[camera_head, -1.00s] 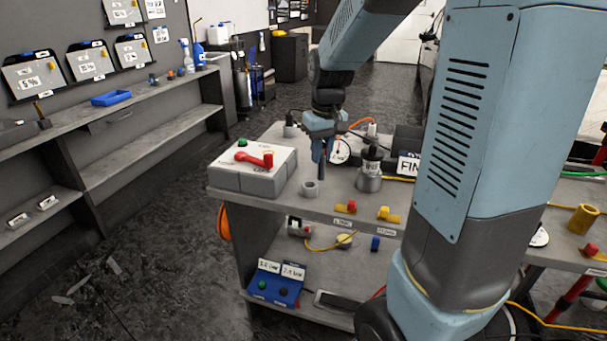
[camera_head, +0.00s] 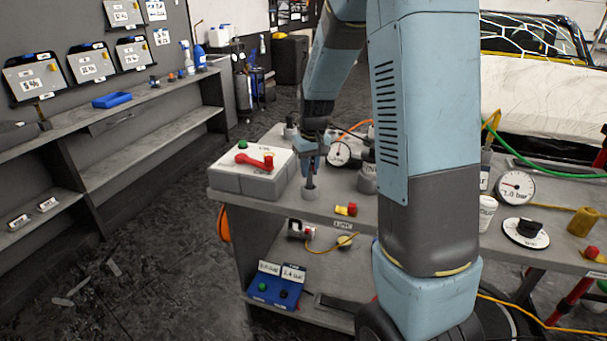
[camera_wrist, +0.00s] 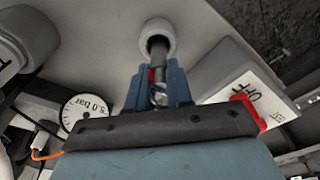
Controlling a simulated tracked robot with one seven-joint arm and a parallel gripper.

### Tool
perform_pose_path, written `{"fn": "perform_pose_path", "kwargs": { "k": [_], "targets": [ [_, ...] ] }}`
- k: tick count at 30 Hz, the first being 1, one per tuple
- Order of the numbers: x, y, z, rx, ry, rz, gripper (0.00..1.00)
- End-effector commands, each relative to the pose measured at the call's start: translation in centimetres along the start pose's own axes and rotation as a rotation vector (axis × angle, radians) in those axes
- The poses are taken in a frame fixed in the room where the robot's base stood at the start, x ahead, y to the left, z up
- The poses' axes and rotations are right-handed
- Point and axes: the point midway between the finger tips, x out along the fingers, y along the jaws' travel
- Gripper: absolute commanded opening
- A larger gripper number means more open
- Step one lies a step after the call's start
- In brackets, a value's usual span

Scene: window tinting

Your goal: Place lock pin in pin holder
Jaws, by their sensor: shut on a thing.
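My gripper (camera_head: 311,163) points down over the front left of the workbench. It is shut on the lock pin, a dark thin rod (camera_wrist: 157,50) seen between the blue fingers in the wrist view (camera_wrist: 158,78). The pin holder (camera_head: 310,193), a small light grey round socket, stands on the bench directly under the fingers. In the wrist view the pin's end overlaps the opening of the pin holder (camera_wrist: 160,26). The pin looks upright and lined up with the hole; how deep it sits inside is hard to tell.
A grey box (camera_head: 250,172) with a red lever (camera_head: 256,160) and green button stands left of the holder. A pressure gauge (camera_head: 339,152) is close on the right. A red and yellow part (camera_head: 346,209) lies near the bench's front edge.

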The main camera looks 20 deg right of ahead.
Motion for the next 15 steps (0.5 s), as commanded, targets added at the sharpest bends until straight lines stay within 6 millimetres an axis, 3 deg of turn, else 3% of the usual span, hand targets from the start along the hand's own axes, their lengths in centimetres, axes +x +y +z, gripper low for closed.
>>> {"fn": "perform_pose_path", "kwargs": {
  "k": [4,14,15],
  "targets": [
    [1.7,0.0,0.3,0.0,-0.002,0.0,0.0],
    [1.9,0.0,0.3,0.0,0.0,0.0,0.0],
    [1.9,0.0,0.3,0.0,0.0,0.0,0.22]
  ]
}}
